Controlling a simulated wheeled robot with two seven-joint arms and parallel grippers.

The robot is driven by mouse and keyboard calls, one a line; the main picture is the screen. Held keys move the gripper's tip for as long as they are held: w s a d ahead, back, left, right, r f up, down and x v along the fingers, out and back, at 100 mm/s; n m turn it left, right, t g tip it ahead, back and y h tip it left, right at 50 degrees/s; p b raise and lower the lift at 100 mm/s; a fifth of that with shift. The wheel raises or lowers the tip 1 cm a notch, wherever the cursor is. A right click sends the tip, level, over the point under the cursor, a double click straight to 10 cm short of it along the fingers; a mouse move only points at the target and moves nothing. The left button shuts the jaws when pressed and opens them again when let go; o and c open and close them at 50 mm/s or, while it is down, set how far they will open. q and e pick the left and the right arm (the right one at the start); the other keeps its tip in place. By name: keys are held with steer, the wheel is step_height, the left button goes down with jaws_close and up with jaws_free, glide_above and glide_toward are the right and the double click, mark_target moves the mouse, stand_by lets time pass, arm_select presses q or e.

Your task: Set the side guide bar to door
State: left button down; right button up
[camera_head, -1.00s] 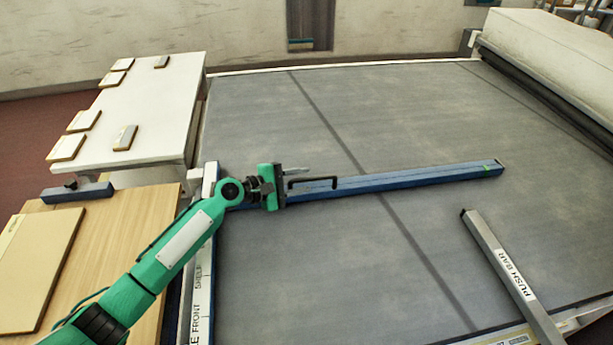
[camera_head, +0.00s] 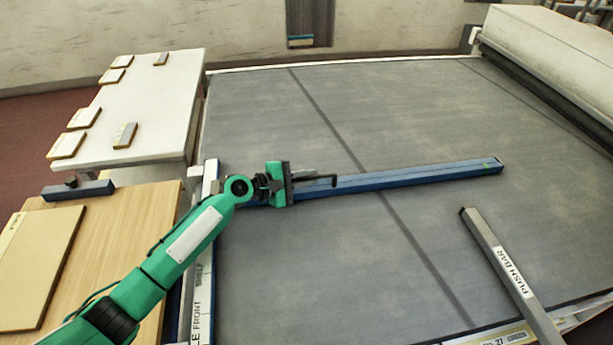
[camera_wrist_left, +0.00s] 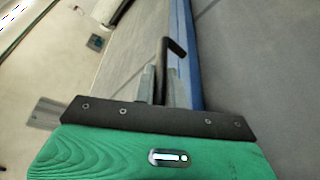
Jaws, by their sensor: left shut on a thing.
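The blue side guide bar (camera_head: 420,175) lies across the grey belt, from the shelf edge at the left to a green-marked end at the right. A dark handle (camera_head: 326,181) stands on it, and the handle also shows in the left wrist view (camera_wrist_left: 173,50). My left gripper (camera_head: 296,179) is at the left part of the bar, its fingers shut on the handle. In the wrist view the fingers (camera_wrist_left: 158,82) close about the handle's near part, which they partly hide. My right gripper is not in view.
The grey belt (camera_head: 290,270) is broad and mostly clear. A push bar (camera_head: 505,265) lies at the lower right. A white table (camera_head: 160,95) with several small boards and a wooden table (camera_head: 120,230) stand at the left. A white-covered roller housing (camera_head: 560,55) is at the back right.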

arm_select(q)
steer(key=s+p, duration=0.1)
steer(key=s, duration=0.2)
steer(key=s+d+p, duration=0.1)
steer(key=s+p, duration=0.1)
steer(key=s, duration=0.1)
steer(key=s+p, duration=0.2)
steer(key=shift+s+d, duration=0.35)
steer(key=shift+s, duration=0.05)
steer(key=shift+s+d+p, duration=0.1)
steer(key=shift+s+p, duration=0.3)
steer(key=shift+s, duration=0.15)
steer(key=shift+f, duration=0.1)
steer(key=c, duration=1.5)
jaws_free()
steer(key=shift+w, duration=0.1)
steer(key=shift+o, duration=0.2)
steer(key=b+v, duration=0.3)
steer(key=v, duration=1.1)
steer(key=shift+b, duration=0.4)
